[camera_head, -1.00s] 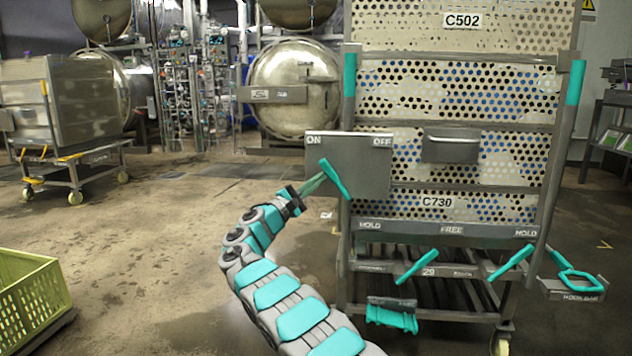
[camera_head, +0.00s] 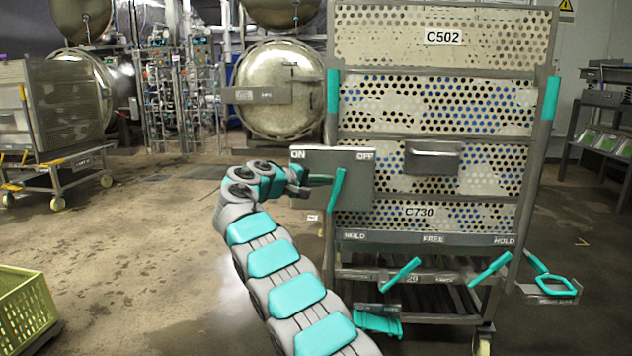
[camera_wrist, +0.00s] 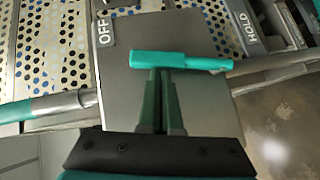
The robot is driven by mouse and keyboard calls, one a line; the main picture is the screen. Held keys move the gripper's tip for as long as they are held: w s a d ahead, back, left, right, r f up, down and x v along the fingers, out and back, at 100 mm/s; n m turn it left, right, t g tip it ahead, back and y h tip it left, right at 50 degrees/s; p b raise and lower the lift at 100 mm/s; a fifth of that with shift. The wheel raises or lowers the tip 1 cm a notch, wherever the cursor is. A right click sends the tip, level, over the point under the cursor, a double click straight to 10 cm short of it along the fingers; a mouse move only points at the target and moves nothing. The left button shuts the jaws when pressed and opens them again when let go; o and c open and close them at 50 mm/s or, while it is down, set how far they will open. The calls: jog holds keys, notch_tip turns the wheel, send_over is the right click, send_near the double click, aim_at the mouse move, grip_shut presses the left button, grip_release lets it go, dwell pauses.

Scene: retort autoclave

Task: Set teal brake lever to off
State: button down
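The teal brake lever (camera_head: 336,190) is on a grey plate (camera_head: 305,160) marked ON at its left and OFF at its right, on the front of the perforated trolley. The lever stands nearly upright, its top leaning slightly right, nearer OFF than ON. In the wrist view the lever (camera_wrist: 180,61) lies across the picture, with the OFF label (camera_wrist: 104,31) at upper left. My gripper (camera_head: 322,180) is at the lever's left side. In the wrist view its two green fingers (camera_wrist: 159,72) are together, with tips against or just behind the lever's side; nothing shows between them.
A lower panel marked HOLD, FREE, HOLD (camera_head: 432,239) has teal levers (camera_head: 400,274) (camera_head: 490,269) beneath it. A teal loop handle (camera_head: 553,283) is at right. A green crate (camera_head: 25,310) is at lower left. The floor left of the trolley is open.

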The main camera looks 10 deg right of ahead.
aim_at(339, 181)
jog(key=d+m+y, duration=0.1)
jog(key=s+d+m+y, duration=0.1)
jog(key=d, duration=0.1)
jog(key=shift+y+b, duration=0.35)
jog(key=shift+y, duration=0.05)
jog(key=shift+s+d, duration=0.15)
jog(key=shift+d, duration=0.3)
